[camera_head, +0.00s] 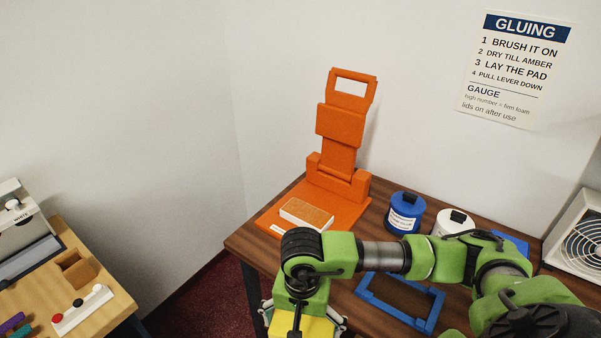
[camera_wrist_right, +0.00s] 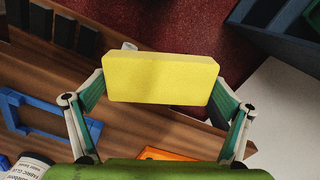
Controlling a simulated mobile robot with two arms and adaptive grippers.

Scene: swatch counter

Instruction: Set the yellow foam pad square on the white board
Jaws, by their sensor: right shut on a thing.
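The yellow foam pad (camera_wrist_right: 160,78) is held between the two fingers of my right gripper (camera_wrist_right: 162,95), which grip its short ends. In the head view the pad (camera_head: 313,327) shows only partly under my right wrist, at the bottom edge, near the table's front edge. The white board (camera_head: 291,216) lies on the orange press base (camera_head: 335,226), beyond and apart from the gripper. Its top is amber-brown and its sides white. The orange press stands with its upper arm raised. My left gripper is not in view.
A blue jar (camera_head: 404,213) and a white jar (camera_head: 455,222) stand right of the press. A blue frame (camera_head: 428,323) lies on the dark table, partly behind my arm. A fan heater (camera_head: 580,240) is at right. A lighter bench (camera_head: 95,280) stands at left across a gap.

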